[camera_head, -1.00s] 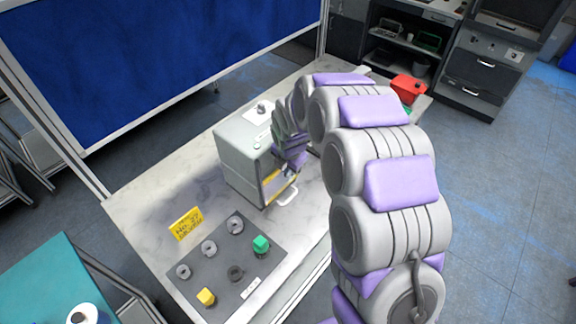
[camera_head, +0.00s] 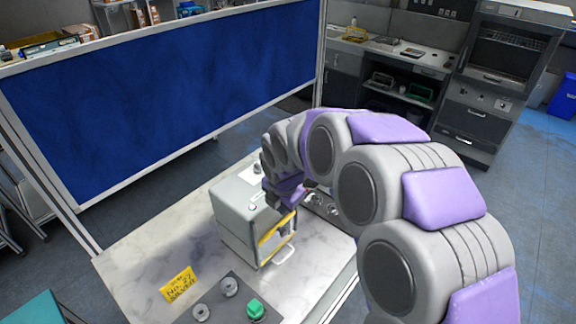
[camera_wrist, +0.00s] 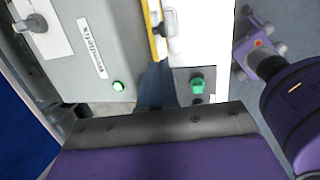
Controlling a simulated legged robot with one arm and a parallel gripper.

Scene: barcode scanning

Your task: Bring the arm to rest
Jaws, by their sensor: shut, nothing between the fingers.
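My arm arches in from the right in the head view. My gripper (camera_head: 300,190) is at its end, over the right side of a grey box-shaped machine (camera_head: 240,215). It is partly hidden by my own arm links, and I see nothing held in it. In the wrist view the grey machine (camera_wrist: 95,60) fills the upper left, with a white label and a lit green button (camera_wrist: 118,87). A green knob (camera_wrist: 197,86) on a grey panel is right of the machine's yellow edge.
The machine stands on a marble-topped table (camera_head: 150,240), its yellow-edged front with a white handle (camera_head: 285,255). A yellow sign (camera_head: 180,285) and a dark tray with grey knobs and a green one (camera_head: 256,309) are in front. A blue partition (camera_head: 180,100) stands behind.

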